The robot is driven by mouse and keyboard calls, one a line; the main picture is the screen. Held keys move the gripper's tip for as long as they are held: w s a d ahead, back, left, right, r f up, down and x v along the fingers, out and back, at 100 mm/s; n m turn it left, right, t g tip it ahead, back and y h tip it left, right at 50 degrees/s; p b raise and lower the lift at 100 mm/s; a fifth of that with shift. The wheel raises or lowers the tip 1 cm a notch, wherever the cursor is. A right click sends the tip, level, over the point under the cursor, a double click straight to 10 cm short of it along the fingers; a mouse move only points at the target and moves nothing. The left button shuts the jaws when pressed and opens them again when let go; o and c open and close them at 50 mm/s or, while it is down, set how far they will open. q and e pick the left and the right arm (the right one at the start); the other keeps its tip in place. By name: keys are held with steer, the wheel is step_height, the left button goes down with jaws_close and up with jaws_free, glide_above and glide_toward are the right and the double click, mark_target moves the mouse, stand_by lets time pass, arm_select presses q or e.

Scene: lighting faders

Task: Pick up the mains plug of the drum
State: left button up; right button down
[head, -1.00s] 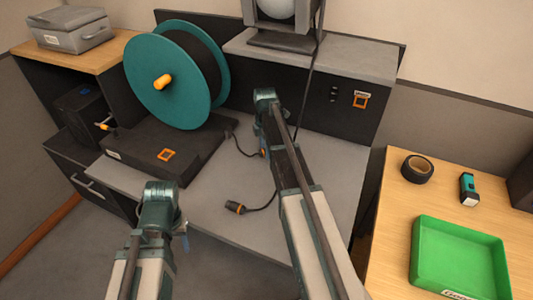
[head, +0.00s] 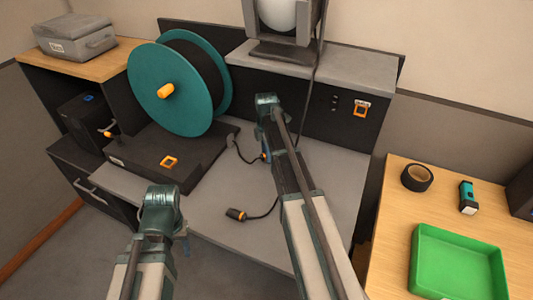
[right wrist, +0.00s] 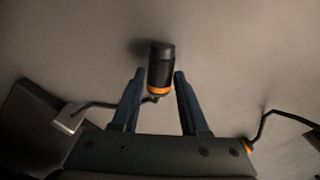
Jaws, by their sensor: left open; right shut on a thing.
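The drum (head: 165,90) is a teal reel on a black base (head: 165,155) at the back left of the grey bench. A thin cable runs from its base to the mains plug, black with an orange band, beside my right arm. In the right wrist view the plug (right wrist: 161,62) stands between the fingertips of my right gripper (right wrist: 159,76), which is shut on it. In the head view my right arm mostly hides this gripper and plug. My left gripper (head: 186,246) hangs before the bench's front edge, open, its fingers mostly hidden.
A second black-and-orange connector (head: 236,214) lies on the bench, its cable passing under my right arm. A grey case (head: 75,37) is at the back left. A wooden table on the right holds tape (head: 417,177), a torch (head: 468,197) and a green tray (head: 420,262).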

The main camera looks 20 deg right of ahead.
step_height(320, 180, up, 2)
steer(key=shift+p, duration=0.55)
arm_select(q)
step_height(320, 180, up, 3)
steer(key=shift+r+p, duration=0.1)
steer(key=shift+p, duration=0.5)
arm_select(e)
steer(key=s+a, duration=0.3)
steer(key=s, duration=0.1)
steer(key=s+a, duration=0.3)
steer(key=s, duration=0.1)
steer(key=s+a+r, duration=0.1)
steer(key=s+a, duration=0.2)
steer(key=s, duration=0.2)
steer(key=shift+a+r, duration=0.1)
steer(key=shift+a, duration=0.2)
steer(key=shift+w, duration=0.1)
steer(key=shift+w+d, duration=0.1)
